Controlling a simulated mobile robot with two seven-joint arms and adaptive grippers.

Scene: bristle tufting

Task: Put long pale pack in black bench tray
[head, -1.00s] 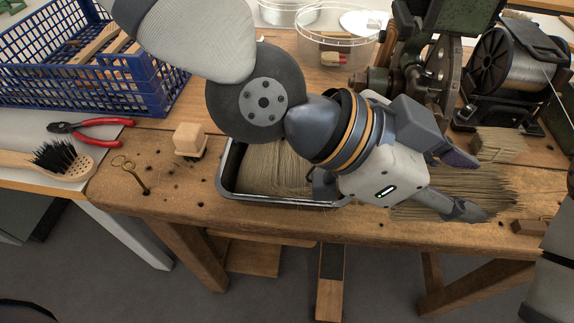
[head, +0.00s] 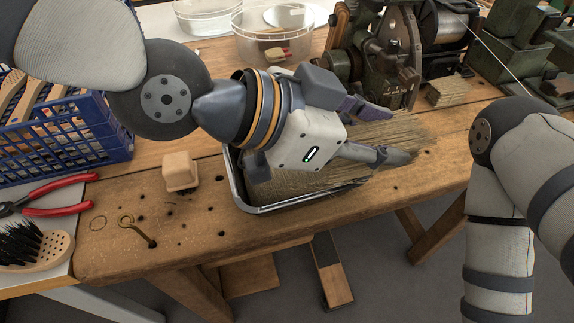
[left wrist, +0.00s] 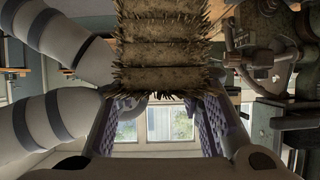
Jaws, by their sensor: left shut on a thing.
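The long pale pack (head: 408,130) is a bundle of straw-coloured bristles. My left gripper (head: 382,132) is shut on it, and the bristles stick out to the right past the fingers. In the left wrist view the pack's cut bristle ends (left wrist: 160,55) show in several stacked bands. The black bench tray (head: 262,209) has a shiny rim and sits on the wooden bench under my left gripper. Pale fibres (head: 295,188) show inside the tray; I cannot tell whether they belong to the held pack. The tray's right end is hidden. My right gripper is out of view.
A small wooden block (head: 180,171) and a brass screw eye (head: 137,229) are left of the tray. A blue crate (head: 70,140), red pliers (head: 55,198) and a brush (head: 40,245) lie farther left. Green machinery (head: 385,55) stands behind. My right arm fills the right side.

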